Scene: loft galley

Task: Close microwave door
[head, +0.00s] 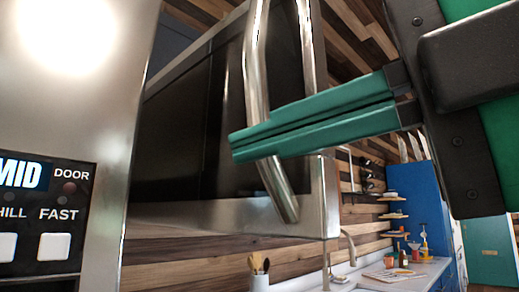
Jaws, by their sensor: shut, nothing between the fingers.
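The microwave (180,150) fills the middle of the head view, with dark glass and a steel frame, seen at a steep angle. A curved steel handle (257,60) runs down the front of its door (225,120). A second steel bar stands just right of it; I cannot tell whether it is a reflection. I cannot tell how far the door is open. My gripper (236,144) reaches in from the right. Its two green fingers are together and empty. They cross in front of the handle and hide part of it; contact is not clear.
A steel panel with buttons (55,245) and a display stands close on the left. Below right is a white counter (425,270) with a faucet and small items. A utensil cup (259,282) stands below the microwave. A blue cabinet (412,190) is farther back.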

